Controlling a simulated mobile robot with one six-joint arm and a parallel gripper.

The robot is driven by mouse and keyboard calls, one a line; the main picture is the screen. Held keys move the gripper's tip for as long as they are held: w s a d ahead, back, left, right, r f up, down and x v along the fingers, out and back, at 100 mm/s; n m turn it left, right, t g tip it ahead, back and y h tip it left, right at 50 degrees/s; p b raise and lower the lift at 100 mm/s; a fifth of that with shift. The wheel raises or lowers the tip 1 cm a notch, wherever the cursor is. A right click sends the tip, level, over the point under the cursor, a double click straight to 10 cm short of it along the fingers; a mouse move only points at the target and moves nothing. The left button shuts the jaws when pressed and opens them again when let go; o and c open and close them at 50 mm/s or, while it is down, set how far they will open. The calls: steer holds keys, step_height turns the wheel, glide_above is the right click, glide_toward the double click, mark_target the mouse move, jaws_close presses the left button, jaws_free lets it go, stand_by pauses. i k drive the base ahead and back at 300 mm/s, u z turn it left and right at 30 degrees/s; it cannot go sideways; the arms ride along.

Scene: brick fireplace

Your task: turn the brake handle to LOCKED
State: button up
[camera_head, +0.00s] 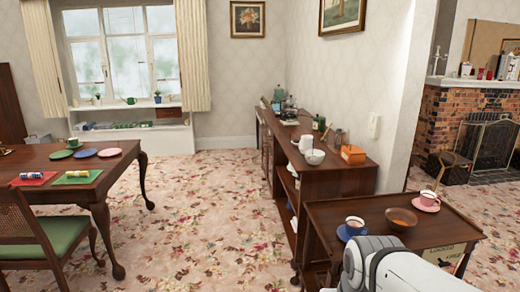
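A dark wooden trolley (345,207) stands at the lower right, with a raised rim around its top. A pale label plate (442,255) with dark lettering is on its near right side. The lettering is too small to read surely. A small dark shape lies by the plate's right end; I cannot tell whether it is the brake handle, so the handle's position cannot be read. My white arm covers the trolley's near front and part of the plate. My gripper is not in view.
A dining table (95,185) and chair (30,235) are left. Carpet between is clear.

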mark_target(443, 264)
steer(key=z, duration=0.55)
steer(key=i, duration=0.8)
steer(key=z, duration=1.55)
